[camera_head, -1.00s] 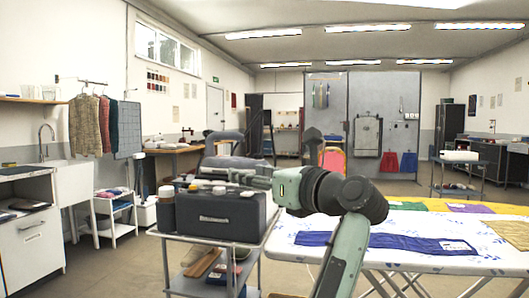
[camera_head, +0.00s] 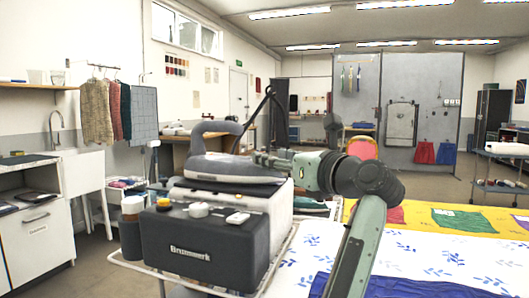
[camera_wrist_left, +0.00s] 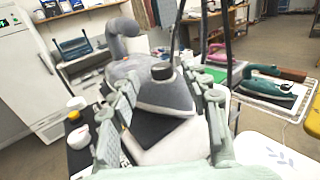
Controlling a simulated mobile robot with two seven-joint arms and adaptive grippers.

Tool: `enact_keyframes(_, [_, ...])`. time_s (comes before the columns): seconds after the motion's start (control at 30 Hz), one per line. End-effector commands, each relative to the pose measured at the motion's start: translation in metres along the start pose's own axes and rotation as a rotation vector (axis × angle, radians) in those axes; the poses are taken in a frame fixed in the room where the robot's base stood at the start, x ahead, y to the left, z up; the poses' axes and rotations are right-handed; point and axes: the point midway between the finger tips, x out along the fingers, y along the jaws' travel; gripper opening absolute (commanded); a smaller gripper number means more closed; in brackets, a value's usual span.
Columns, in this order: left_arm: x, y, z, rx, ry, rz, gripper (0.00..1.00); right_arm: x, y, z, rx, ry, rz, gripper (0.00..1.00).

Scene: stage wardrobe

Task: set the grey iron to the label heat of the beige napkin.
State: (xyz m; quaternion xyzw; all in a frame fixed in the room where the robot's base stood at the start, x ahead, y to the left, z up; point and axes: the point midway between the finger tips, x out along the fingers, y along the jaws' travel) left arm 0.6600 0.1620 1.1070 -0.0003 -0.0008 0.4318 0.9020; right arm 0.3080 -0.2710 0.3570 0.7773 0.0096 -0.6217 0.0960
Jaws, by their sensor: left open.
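The grey iron (camera_head: 225,170) rests on top of the dark steam station (camera_head: 195,250), its handle arching up at the left. My left gripper (camera_head: 262,160) is open at the right end of the iron in the head view. In the left wrist view the iron (camera_wrist_left: 165,95), with a dark round knob (camera_wrist_left: 162,71) on it, shows between the open fingers of my left gripper (camera_wrist_left: 163,112). I cannot tell whether they touch it. The station's top carries a white round knob (camera_head: 199,210) and an orange-and-white one (camera_head: 164,203). No beige napkin is visible now. My right gripper is out of view.
A white patterned ironing board (camera_head: 415,255) stands at the right with a blue cloth (camera_head: 430,286); a green cloth (camera_head: 460,220) lies on yellow fabric behind. A dark cord rises beside the iron. A green iron (camera_wrist_left: 270,80) stands on a rack in the left wrist view.

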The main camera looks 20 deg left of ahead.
Motion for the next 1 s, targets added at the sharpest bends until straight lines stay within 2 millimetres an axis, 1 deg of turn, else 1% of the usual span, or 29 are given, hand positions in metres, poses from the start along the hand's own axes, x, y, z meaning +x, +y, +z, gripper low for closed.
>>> enact_keyframes(0.03, [0.009,0.000,0.001,0.001,0.002,0.002,0.47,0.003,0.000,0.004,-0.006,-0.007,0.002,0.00])
enact_keyframes(0.1, [0.020,0.000,0.001,0.000,0.002,0.002,0.47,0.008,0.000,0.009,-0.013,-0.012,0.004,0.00])
enact_keyframes(0.2, [0.034,0.000,0.002,0.000,0.001,0.001,0.47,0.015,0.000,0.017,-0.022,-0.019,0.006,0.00])
enact_keyframes(0.3, [0.043,0.000,0.001,0.000,0.000,0.001,0.47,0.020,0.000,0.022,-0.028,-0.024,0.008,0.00])
enact_keyframes(0.43, [0.048,0.000,0.000,0.000,0.000,0.000,0.47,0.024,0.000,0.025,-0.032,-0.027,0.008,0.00])
enact_keyframes(0.63, [0.049,0.000,0.000,0.000,0.000,0.000,0.47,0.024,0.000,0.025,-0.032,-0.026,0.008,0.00])
enact_keyframes(0.67, [0.049,0.000,0.000,0.000,0.000,0.000,0.46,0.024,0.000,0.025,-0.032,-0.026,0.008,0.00])
enact_keyframes(1.0, [0.049,0.000,0.000,0.000,0.000,0.000,0.03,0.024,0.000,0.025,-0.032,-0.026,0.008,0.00])
